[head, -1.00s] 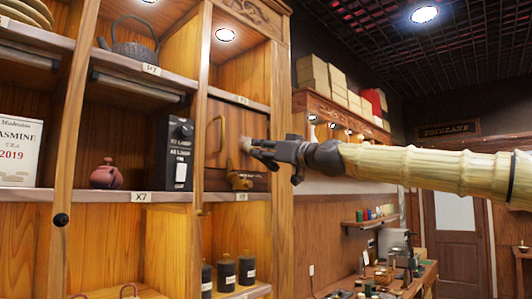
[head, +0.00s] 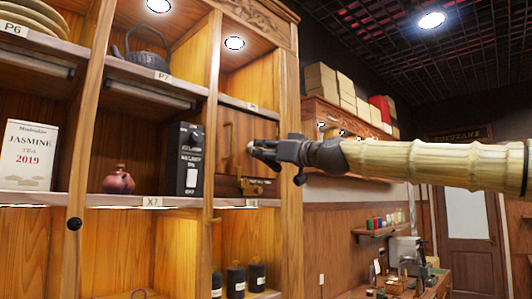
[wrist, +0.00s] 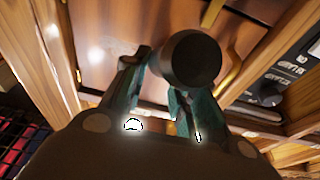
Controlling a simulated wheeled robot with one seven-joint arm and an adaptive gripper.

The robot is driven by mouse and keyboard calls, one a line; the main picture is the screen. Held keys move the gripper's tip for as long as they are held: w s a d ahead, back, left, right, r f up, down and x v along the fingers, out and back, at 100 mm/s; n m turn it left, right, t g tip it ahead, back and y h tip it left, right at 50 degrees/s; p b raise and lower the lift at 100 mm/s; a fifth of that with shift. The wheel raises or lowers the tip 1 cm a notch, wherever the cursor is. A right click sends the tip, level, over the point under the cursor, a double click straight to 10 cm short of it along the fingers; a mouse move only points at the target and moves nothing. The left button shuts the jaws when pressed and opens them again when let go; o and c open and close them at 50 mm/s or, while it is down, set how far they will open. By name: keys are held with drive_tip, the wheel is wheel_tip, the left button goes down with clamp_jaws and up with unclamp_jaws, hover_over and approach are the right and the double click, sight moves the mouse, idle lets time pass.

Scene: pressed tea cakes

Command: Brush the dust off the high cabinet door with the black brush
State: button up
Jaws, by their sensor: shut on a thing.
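The high cabinet door (head: 238,128) is a brown wooden panel in the upper right of the shelving, with a vertical brass handle (head: 228,148). My gripper (head: 262,150) is in front of the door, right of the handle, and hides part of it. In the wrist view its two fingers are shut on the black brush (wrist: 190,60), which shows as a dark round end. The brush's bristles are hidden there, so I cannot tell whether they touch the door. The door also fills the wrist view's top (wrist: 105,75), with a pale, dusty-looking patch on it.
Black canisters (head: 236,281) stand below. A wooden post (head: 289,180) borders the door on the right. A low counter lies further right.

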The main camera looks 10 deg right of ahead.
drive_tip(key=w+d, duration=0.5)
drive_tip(key=d, duration=0.3)
drive_tip(key=shift+w, duration=0.25)
idle(0.9)
drive_tip(key=shift+f+b, duration=0.15)
drive_tip(key=shift+b, duration=0.25)
drive_tip(key=shift+s+a+b, duration=0.7)
drive_tip(key=shift+s+a, duration=0.25)
drive_tip(key=shift+a, duration=0.4)
drive_tip(key=shift+s+a+b, duration=0.7)
drive_tip(key=shift+s+a, duration=0.2)
drive_tip(key=shift+a, duration=0.5)
drive_tip(key=shift+s+a+b, duration=0.7)
drive_tip(key=shift+s+a, duration=0.25)
drive_tip(key=shift+a, duration=0.4)
drive_tip(key=shift+s+d+b, duration=0.25)
drive_tip(key=shift+s+b, duration=0.05)
drive_tip(key=shift+s, duration=0.05)
drive_tip(key=shift+r+b+v, duration=0.2)
drive_tip(key=shift+b+v, duration=0.1)
drive_tip(key=shift+v, duration=0.55)
drive_tip(key=shift+r+b+v, duration=0.15)
drive_tip(key=shift+b+v, duration=0.2)
drive_tip(key=shift+v, duration=0.5)
drive_tip(key=shift+r+b+v, duration=0.2)
drive_tip(key=shift+b+v, duration=0.1)
drive_tip(key=shift+v, duration=0.55)
drive_tip(key=shift+s, duration=0.1)
